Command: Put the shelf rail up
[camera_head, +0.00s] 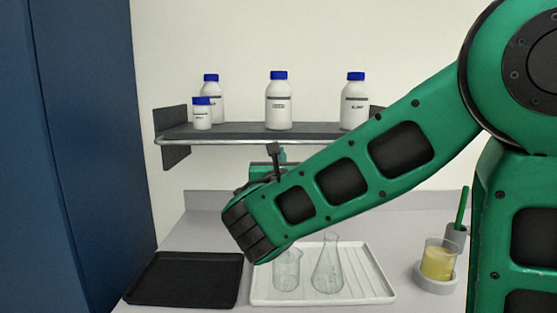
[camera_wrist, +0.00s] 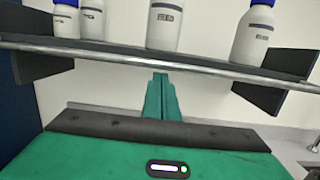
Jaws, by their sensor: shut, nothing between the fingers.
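The shelf rail (camera_head: 205,142) is a thin metal bar along the front edge of the dark wall shelf (camera_head: 235,131). It sits low, about level with the shelf board, and not in front of the bottles' bodies. In the wrist view the rail (camera_wrist: 225,70) crosses the whole picture at a slant. My gripper (camera_wrist: 160,78) is shut and empty, its green fingertips showing just below the rail's middle. I cannot tell whether they touch it. In the head view my arm hides the rail's right part and most of the gripper.
Several white bottles with blue caps (camera_head: 278,102) stand on the shelf. Below are a black tray (camera_head: 190,280), a white tray (camera_head: 355,290) with a glass beaker (camera_head: 286,272) and flask (camera_head: 327,272), and a beaker of yellow liquid (camera_head: 437,263) at the right.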

